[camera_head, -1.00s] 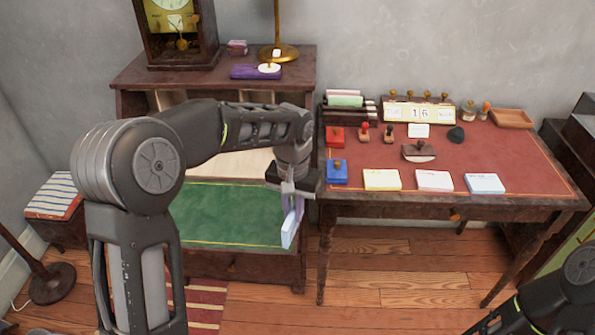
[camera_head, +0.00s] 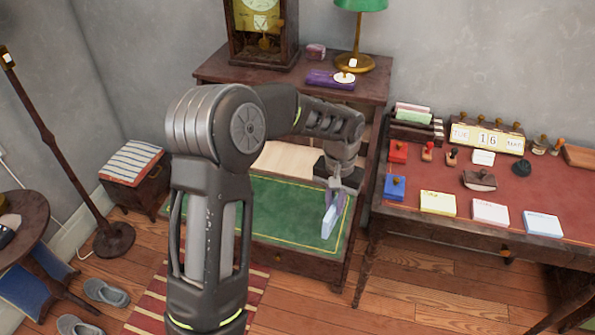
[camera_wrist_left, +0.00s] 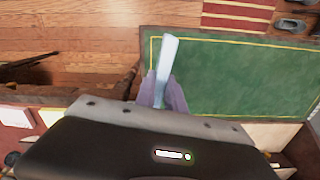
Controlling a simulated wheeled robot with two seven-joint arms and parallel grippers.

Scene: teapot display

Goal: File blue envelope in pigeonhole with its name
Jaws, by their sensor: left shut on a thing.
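My left gripper (camera_head: 340,188) is shut on the pale blue envelope (camera_head: 328,222), which hangs edge-on below the fingers, above the right part of the green desk top. In the left wrist view the envelope (camera_wrist_left: 168,60) sticks out between the two purple-grey fingers (camera_wrist_left: 162,92). No name on it can be read. The pigeonholes of the desk (camera_head: 293,80) are mostly hidden behind my left arm, and their labels cannot be read. My right gripper is not in view.
The green writing surface (camera_head: 275,205) lies open in front. To the right, a red-topped table (camera_head: 560,205) carries stamps, note pads, a letter rack (camera_head: 415,128) and a calendar (camera_head: 487,138). A green lamp (camera_head: 356,50) and clock (camera_head: 262,35) stand on the desk.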

